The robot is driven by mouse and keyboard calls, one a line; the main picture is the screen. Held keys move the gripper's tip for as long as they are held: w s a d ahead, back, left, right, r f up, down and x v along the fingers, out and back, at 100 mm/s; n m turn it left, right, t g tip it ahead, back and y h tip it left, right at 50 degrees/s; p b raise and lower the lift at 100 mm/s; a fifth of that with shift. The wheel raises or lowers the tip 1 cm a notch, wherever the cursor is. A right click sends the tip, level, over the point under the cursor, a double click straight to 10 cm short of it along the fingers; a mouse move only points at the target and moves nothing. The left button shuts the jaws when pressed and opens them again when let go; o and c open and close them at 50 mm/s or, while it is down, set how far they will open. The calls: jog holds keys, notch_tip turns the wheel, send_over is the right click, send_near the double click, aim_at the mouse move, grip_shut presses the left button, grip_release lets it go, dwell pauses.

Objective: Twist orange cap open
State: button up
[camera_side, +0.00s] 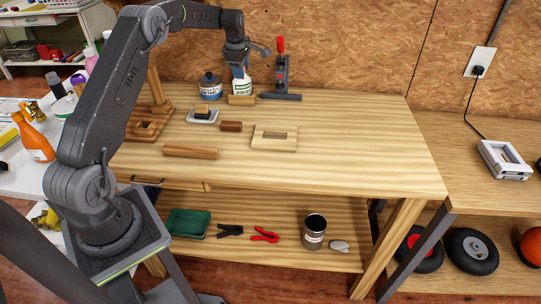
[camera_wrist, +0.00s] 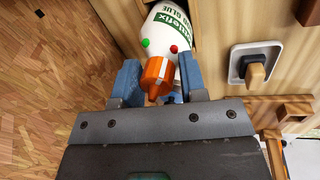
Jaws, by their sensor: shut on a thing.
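A white glue bottle (camera_side: 242,88) with a green label stands at the back of the wooden workbench. In the wrist view the bottle (camera_wrist: 166,30) shows at the top, with its orange cap (camera_wrist: 156,74) pointing toward the camera. My gripper (camera_wrist: 157,84) has its blue fingers on both sides of the cap and is shut on it. In the side view my gripper (camera_side: 239,66) comes down over the top of the bottle and hides the cap.
A blue tin (camera_side: 210,91) stands left of the bottle, and a red-handled clamp (camera_side: 281,78) stands right of it. A wooden block (camera_side: 241,100) lies just in front. A grey dish (camera_side: 203,118) and wooden pieces lie nearer. The bench's right side is clear.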

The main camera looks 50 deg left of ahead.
jog(key=shift+w+r, duration=0.1)
jog(key=shift+w, duration=0.1)
dwell(0.3)
jog(key=n, duration=0.4)
jog(key=shift+y, duration=0.3)
jog(key=shift+c, duration=0.3)
jog(key=shift+n+g, duration=0.3)
jog(key=shift+n, duration=0.3)
jog(key=n, duration=0.2)
jog(key=n+g, duration=0.1)
jog(key=n, duration=0.2)
jog(key=shift+s+f, duration=0.1)
jog(key=shift+f, duration=0.1)
jog(key=o, duration=0.7)
jog(key=shift+c, duration=0.2)
jog(key=shift+r, duration=0.1)
jog(key=shift+r, duration=0.1)
